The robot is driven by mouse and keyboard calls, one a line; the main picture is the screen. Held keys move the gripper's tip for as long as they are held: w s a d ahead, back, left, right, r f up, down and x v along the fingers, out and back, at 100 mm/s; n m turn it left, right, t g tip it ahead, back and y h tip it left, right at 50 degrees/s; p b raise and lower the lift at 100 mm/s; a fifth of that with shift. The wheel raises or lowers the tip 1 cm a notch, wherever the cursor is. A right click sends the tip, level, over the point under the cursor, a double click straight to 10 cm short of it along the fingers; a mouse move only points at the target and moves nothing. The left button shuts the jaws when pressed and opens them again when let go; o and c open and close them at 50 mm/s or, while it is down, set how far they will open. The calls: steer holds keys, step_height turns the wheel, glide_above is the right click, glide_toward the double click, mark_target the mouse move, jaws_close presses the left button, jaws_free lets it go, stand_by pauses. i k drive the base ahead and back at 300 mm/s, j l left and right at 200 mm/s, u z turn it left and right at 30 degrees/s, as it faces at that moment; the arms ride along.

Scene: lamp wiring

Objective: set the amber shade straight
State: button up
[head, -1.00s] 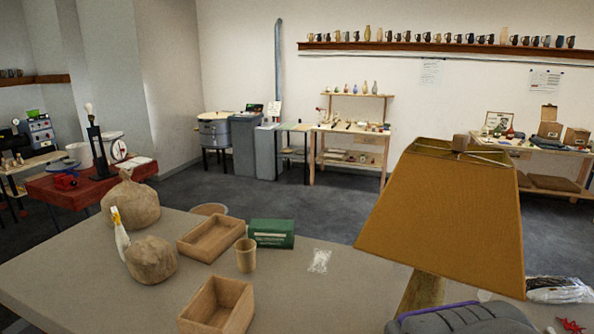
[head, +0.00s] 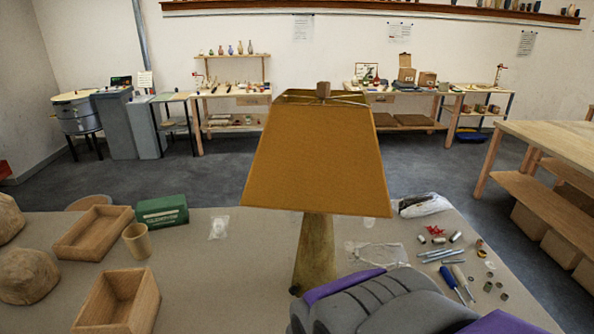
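The amber shade (head: 318,155) sits on a lamp with a tapered wooden stem (head: 315,252) on the grey table, near the middle of the head view. Its lower rim runs slightly down to the right, so it looks a little tilted. A grey and purple part of my own arm, which looks like my gripper (head: 385,303), is at the bottom, in front of the lamp and apart from the shade. Its fingertips are not clearly seen, and it hides part of the table by the lamp's foot.
On the table (head: 215,280), two wooden boxes (head: 118,302), a cup (head: 137,241) and a green box (head: 162,211) stand to the left. Tools (head: 453,281) and small parts lie to the right. A wooden workbench (head: 550,145) stands beyond the right side.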

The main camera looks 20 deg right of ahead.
mark_target(311, 157)
steer(key=k+l, duration=0.2)
steer(key=k, duration=0.15)
steer(key=k+l, duration=0.2)
steer(key=k, duration=0.15)
steer(key=k+l, duration=0.15)
steer(key=k, duration=0.25)
